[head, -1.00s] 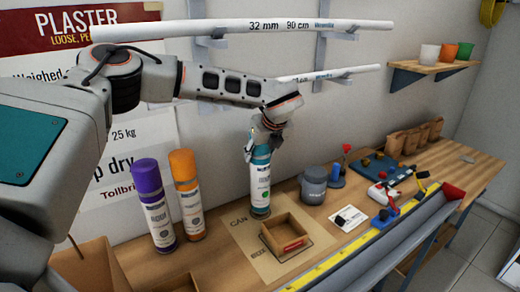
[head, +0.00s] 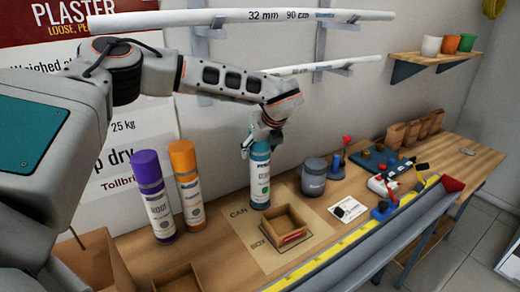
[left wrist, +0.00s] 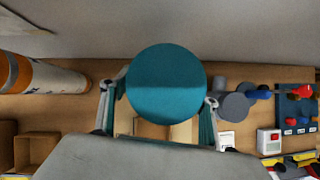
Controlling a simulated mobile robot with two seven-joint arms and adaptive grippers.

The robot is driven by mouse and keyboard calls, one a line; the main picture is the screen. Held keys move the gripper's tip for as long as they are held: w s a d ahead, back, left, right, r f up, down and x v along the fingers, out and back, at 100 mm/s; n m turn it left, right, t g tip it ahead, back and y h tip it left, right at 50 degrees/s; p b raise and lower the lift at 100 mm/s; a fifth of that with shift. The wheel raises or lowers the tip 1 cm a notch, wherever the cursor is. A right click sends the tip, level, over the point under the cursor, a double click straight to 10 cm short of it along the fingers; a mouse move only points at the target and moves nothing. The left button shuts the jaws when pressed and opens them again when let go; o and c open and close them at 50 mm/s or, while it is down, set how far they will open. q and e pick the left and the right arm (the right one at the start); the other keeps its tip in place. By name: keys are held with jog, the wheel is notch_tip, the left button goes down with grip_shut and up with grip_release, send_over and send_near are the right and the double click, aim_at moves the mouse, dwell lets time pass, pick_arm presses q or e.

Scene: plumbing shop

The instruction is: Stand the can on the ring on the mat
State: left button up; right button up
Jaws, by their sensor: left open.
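A teal can (head: 260,180) with a white label stands upright on the tan mat (head: 246,228), beside the printed word CAN. The ring is not visible; the can's base covers that part of the mat. My left gripper (head: 262,140) is open above and around the can's top. In the left wrist view the can's round teal top (left wrist: 166,85) fills the middle, with one finger of the left gripper (left wrist: 160,104) on each side. I cannot tell whether either finger touches it. My right gripper is not in view.
A small wooden box (head: 287,228) sits on the mat in front of the can. A purple-capped can (head: 154,200) and an orange-capped can (head: 188,190) stand to the left. A grey tub (head: 314,177) stands to the right. White pipes (head: 240,19) hang on the wall above.

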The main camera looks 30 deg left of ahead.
aim_at(262, 144)
pick_arm(q)
jog(key=shift+d+r, duration=0.15)
jog(key=shift+r, duration=0.1)
jog(key=b+v, duration=0.1)
jog(key=v, duration=0.1)
jog(key=shift+s+d+r+b, duration=0.15)
jog(key=shift+s+r+b, duration=0.05)
jog(key=shift+b, duration=0.2)
jog(key=s+d+b, duration=0.3)
jog(key=s+d, duration=0.4)
jog(key=d, duration=0.2)
jog(key=shift+s, duration=0.4)
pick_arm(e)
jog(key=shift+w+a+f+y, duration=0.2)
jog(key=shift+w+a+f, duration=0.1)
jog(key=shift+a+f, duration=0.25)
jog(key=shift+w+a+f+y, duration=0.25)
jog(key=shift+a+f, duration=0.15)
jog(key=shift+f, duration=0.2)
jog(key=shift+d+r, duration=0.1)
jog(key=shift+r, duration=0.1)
